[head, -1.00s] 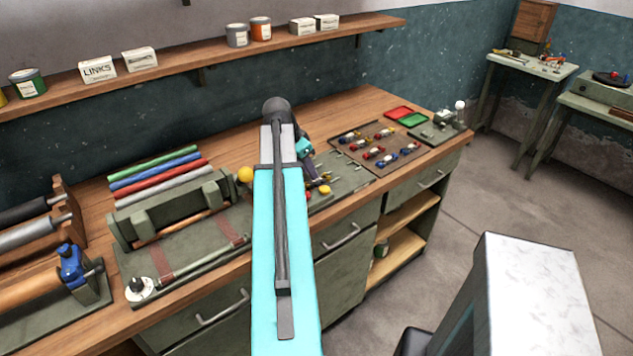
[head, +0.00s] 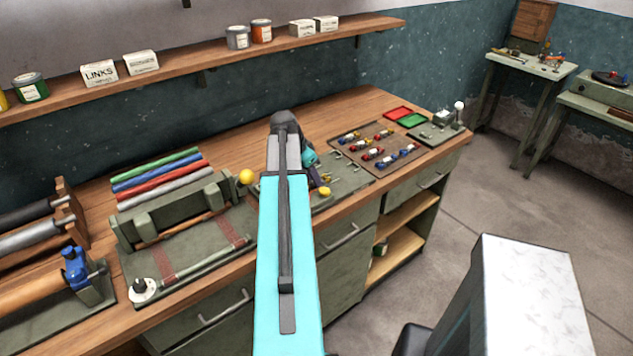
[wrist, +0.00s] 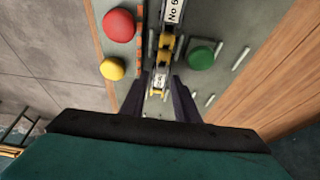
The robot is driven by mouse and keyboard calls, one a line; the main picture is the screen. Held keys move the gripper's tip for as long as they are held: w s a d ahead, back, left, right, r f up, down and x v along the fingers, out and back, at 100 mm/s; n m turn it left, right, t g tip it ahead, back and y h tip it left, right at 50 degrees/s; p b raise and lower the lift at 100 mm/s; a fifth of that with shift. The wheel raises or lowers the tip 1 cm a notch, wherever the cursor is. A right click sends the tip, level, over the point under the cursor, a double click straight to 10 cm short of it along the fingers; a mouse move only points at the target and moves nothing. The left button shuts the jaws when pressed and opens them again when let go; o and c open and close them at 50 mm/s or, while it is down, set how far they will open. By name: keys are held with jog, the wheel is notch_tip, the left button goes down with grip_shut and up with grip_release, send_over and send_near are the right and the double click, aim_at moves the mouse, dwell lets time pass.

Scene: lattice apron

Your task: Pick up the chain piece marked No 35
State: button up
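In the wrist view my gripper (wrist: 159,82) has its two dark fingers apart. A yellow and grey chain piece (wrist: 159,81) with a small white tag lies between the fingertips, with a gap visible on both sides. Its tag is too small to read. Above it in the picture lies another chain part with a white label (wrist: 174,12) that begins "No 6" and is cut off by the edge. I cannot make out a No 35 mark. In the head view my teal arm hides most of my gripper (head: 318,174), which is low over the bench.
Red (wrist: 118,25), yellow (wrist: 112,68) and green (wrist: 201,57) round knobs and several metal pins stand around the fingers. In the head view a brown board (head: 347,151) holds several coloured pieces. Red (head: 398,114) and green (head: 412,120) trays lie behind it.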

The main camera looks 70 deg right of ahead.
jog(key=shift+x, duration=0.85)
grip_shut()
